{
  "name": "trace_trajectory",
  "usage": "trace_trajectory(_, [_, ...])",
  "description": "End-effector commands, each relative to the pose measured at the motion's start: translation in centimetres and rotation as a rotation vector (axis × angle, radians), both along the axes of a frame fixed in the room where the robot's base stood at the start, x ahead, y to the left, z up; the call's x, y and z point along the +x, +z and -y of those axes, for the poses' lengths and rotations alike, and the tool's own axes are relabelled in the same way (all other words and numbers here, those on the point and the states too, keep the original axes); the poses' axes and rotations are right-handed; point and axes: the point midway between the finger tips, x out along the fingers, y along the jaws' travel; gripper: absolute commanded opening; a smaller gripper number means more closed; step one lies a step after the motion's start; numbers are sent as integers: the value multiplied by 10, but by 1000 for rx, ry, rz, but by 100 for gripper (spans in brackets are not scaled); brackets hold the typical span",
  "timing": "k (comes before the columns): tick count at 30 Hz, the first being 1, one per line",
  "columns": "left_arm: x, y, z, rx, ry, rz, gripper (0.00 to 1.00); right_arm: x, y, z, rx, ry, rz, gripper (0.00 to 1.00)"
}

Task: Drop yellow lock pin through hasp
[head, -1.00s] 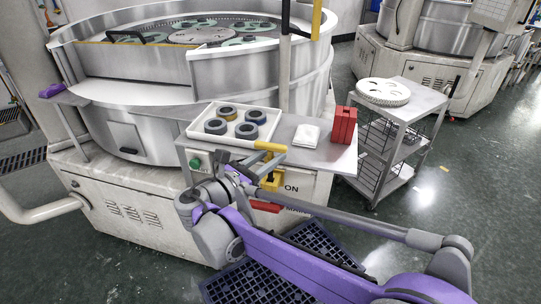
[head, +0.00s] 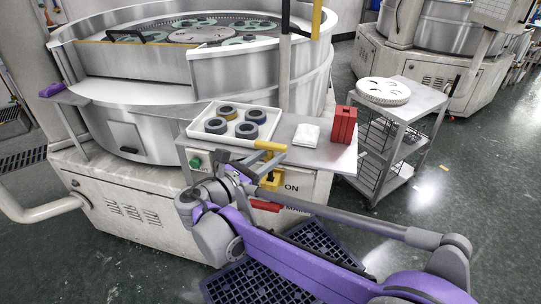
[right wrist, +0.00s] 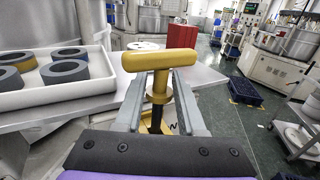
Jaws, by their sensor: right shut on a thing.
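The yellow lock pin (head: 270,146) has a T-shaped handle and is upright. In the right wrist view its handle (right wrist: 158,62) stands above the fingers, and its dark shaft (right wrist: 156,120) runs down between them. My right gripper (head: 280,155) is shut on the pin below the handle, in front of the shelf edge. The yellow hasp (head: 271,183) is on the machine front beside the "ON" lettering, just below the gripper. Fingers and pin partly hide it, and I cannot tell whether the shaft tip is inside it. My left gripper is not in view.
A white tray (head: 194,132) with several dark rings sits on the metal shelf (head: 317,153). A red lever (head: 266,206) sits below the hasp. A wire cart (head: 421,105) stands at right.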

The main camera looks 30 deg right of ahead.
Motion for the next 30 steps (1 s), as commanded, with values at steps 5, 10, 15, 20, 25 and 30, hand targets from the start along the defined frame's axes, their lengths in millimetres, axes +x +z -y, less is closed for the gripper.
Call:
trace_trajectory(5, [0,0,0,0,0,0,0,0,0,0,0,0,0,0])
trace_trajectory(10, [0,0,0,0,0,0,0,0,0,0,-1,0,0,0])
trace_trajectory(15, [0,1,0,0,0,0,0,0,0,0,0,0,0,0])
trace_trajectory(20, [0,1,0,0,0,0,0,0,0,0,0,0,0,0])
trace_trajectory(25, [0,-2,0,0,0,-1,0,0,-3,0,0,0,0,0])
trace_trajectory(30, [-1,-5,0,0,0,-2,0,0,-8,0,0,0,0,0])
